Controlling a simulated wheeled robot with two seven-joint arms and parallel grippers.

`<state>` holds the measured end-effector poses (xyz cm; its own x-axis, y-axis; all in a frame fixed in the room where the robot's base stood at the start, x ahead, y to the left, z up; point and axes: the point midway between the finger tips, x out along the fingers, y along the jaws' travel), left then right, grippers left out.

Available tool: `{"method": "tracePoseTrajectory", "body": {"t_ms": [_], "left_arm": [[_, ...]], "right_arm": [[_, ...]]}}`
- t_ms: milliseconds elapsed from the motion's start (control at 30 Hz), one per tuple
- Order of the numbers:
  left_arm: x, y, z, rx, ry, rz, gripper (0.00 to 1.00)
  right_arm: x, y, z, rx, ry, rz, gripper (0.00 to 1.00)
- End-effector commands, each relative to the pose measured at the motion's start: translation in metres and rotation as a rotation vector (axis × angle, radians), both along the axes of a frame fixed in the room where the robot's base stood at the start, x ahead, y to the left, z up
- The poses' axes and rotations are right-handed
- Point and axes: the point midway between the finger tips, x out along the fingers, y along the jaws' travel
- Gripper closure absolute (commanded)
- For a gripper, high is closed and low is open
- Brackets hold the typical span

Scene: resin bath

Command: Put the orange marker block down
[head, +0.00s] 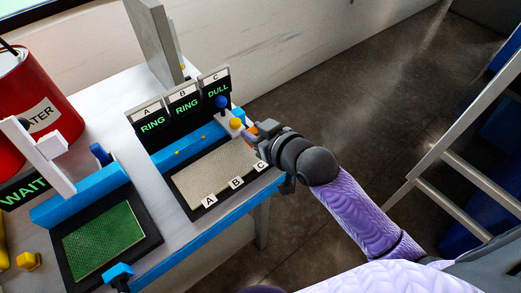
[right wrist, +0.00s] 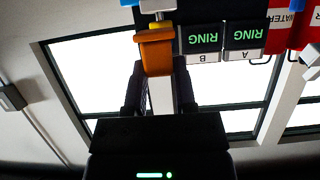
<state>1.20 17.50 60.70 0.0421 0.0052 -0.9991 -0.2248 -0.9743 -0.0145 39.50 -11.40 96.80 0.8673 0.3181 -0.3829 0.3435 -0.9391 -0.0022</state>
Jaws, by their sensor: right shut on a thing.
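My right gripper (head: 259,136) reaches in from the right in the head view, at the right end of the station with the A, B and C signs. It is shut on the orange marker block (head: 252,129), which shows only as a small patch beside the fingers. In the right wrist view the orange block (right wrist: 156,52) sits at the tips of the two dark fingers (right wrist: 158,82). I cannot tell whether the block touches anything below it. My left gripper is not in view.
Signs A, B (head: 183,100) and C read RING, RING and DULL. A yellow knob (head: 235,123) stands close left of the gripper. A grey textured mat (head: 215,170) lies in front, with letter tags. A red water bucket (head: 35,105) and green pad (head: 103,238) are further left.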

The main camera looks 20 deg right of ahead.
Motion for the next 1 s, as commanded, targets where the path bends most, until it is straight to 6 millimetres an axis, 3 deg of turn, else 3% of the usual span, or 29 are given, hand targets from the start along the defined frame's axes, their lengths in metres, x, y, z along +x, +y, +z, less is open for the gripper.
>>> {"method": "tracePoseTrajectory", "body": {"t_ms": [33, 300, 633, 667, 800, 1000], "left_arm": [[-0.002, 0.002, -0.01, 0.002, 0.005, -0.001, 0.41], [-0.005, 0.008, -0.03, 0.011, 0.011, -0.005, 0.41], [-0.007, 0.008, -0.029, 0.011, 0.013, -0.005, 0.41], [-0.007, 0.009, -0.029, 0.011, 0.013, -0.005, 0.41], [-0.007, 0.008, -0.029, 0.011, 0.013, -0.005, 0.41], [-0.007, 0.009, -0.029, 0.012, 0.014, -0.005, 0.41]], "right_arm": [[0.0, 0.0, -0.017, -0.001, 0.005, 0.0, 1.0], [0.0, 0.0, -0.06, 0.0, 0.003, 0.0, 1.0], [0.0, 0.0, -0.063, -0.001, 0.0, 0.0, 1.0], [0.0, 0.0, -0.063, -0.001, -0.002, 0.001, 0.64], [0.0, 0.0, -0.062, -0.001, -0.002, 0.001, 0.34], [0.0, 0.0, -0.062, -0.001, -0.001, 0.0, 0.31]]}}
